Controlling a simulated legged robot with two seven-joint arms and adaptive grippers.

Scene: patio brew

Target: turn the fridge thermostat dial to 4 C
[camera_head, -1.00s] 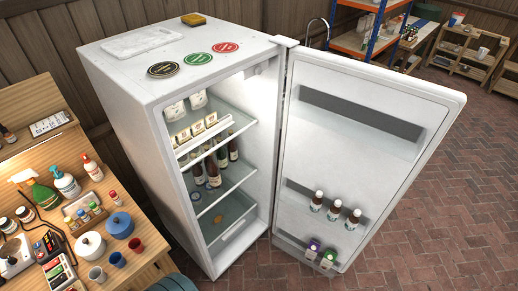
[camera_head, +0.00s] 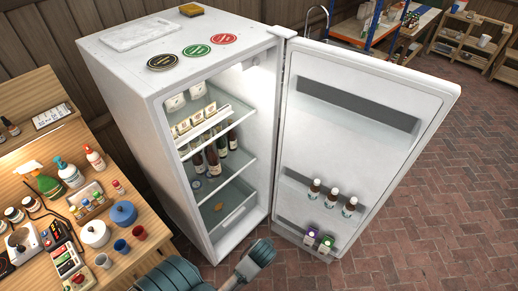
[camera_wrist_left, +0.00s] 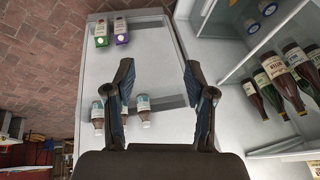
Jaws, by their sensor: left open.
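The white fridge (camera_head: 135,85) stands with its door (camera_head: 365,110) wide open to the right. A small pale fitting (camera_head: 253,65) shows high inside, near the lamp glow; it is too small to tell whether it is the thermostat dial, and no scale can be read. My left gripper (camera_wrist_left: 158,85) shows in the left wrist view, its two dark fingers apart with nothing between them. The door's inner face and its small bottles (camera_wrist_left: 143,108) lie beyond the fingers. In the head view only teal parts of my arm show at the bottom. My right gripper is in neither view.
Brown bottles (camera_head: 213,160) and cartons stand on the fridge shelves. Several small containers (camera_head: 331,198) sit in the door racks. Coasters (camera_head: 196,50) lie on the fridge top. A crowded wooden bench (camera_head: 85,150) stands at the left. Brick floor (camera_head: 430,200) is clear at the right.

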